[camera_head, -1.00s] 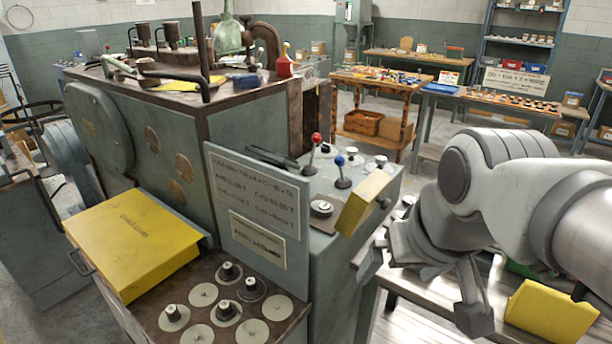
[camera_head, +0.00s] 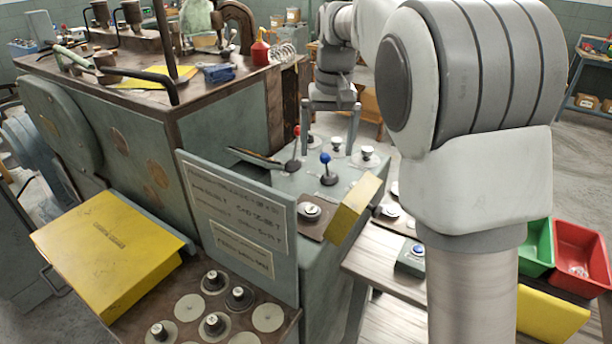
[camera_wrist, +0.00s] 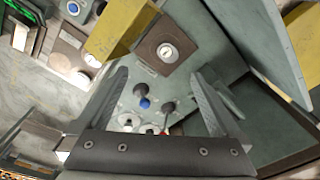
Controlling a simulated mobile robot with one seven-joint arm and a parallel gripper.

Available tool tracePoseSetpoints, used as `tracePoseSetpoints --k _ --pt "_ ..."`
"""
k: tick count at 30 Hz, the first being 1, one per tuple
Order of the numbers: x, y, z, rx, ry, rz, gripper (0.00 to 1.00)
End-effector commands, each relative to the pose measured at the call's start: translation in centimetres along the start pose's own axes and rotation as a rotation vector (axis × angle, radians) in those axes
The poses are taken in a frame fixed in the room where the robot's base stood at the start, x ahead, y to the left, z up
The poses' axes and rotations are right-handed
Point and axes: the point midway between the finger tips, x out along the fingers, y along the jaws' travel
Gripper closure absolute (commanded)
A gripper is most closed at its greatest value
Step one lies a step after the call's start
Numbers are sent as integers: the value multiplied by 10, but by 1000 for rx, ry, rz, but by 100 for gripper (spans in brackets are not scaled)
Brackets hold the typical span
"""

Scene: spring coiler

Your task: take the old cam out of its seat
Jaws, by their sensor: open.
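A round metal cam (camera_head: 310,211) sits on a brown square plate (camera_head: 318,226) on the grey machine top, beside a raised yellow flap (camera_head: 352,210). The wrist view shows the same cam (camera_wrist: 167,51) on its brown plate (camera_wrist: 150,58), ahead of the fingertips. I take this for the old cam in its seat; no readable label confirms it. My gripper (camera_head: 330,130) is open and empty, fingers down, behind the red and blue levers, away from the cam. In the wrist view my gripper (camera_wrist: 158,80) shows both fingers spread with nothing between them.
A red-knobbed lever (camera_head: 294,158) and a blue-knobbed lever (camera_head: 328,172) stand between my gripper and the cam. A sign panel (camera_head: 238,222) rises left of the cam. Green (camera_head: 537,247) and red (camera_head: 583,250) bins are at right. Several discs sit on the front-left rack (camera_head: 268,318).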

Motion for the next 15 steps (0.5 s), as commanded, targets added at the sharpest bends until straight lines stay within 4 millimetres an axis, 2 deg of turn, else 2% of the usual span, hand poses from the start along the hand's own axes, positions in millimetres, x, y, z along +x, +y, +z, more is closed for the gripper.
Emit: tracePoseSetpoints --k 1,6,11,15 --pt "5 -6 -10 -7 -16 9 0" --pt "20 -19 -29 -24 -49 28 0" --pt "29 -24 -34 -31 -63 36 0" --pt "49 -24 -33 -30 -67 38 0"
